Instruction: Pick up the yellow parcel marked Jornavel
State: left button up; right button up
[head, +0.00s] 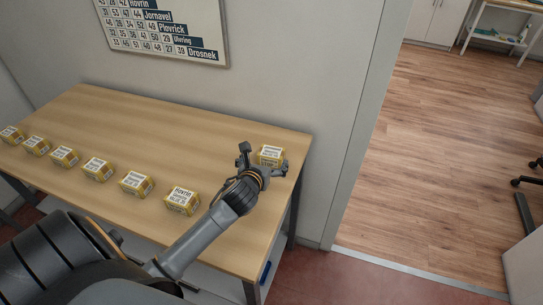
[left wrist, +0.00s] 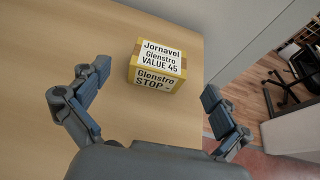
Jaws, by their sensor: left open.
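The yellow parcel marked Jornavel (head: 270,154) sits on the table near its right end. In the left wrist view the parcel (left wrist: 157,67) shows the labels "Jornavel Glenstro VALUE 45" and "Glenstro STOP". My left gripper (head: 262,160) is open and empty beside the parcel, partly covering it in the head view. In the left wrist view the fingers of the left gripper (left wrist: 152,95) are spread wide, and the parcel lies beyond them, between their directions. No contact shows there. My right gripper is not in view.
The wooden table (head: 150,125) carries a row of several other yellow parcels, the nearest marked Hovrin (head: 182,200). A wall board (head: 165,28) lists names and numbers. The wall's edge and a doorway lie right of the table. The tabletop behind the row is clear.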

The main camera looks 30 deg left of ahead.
aim_at(271, 154)
pick_arm(q)
jog(key=shift+p+x, duration=0.45)
jog(key=shift+x, duration=3.05)
jog(key=shift+s+f, duration=0.1)
jog(key=shift+f, duration=0.05)
jog(key=shift+c, duration=0.2)
jog(key=c, duration=1.3)
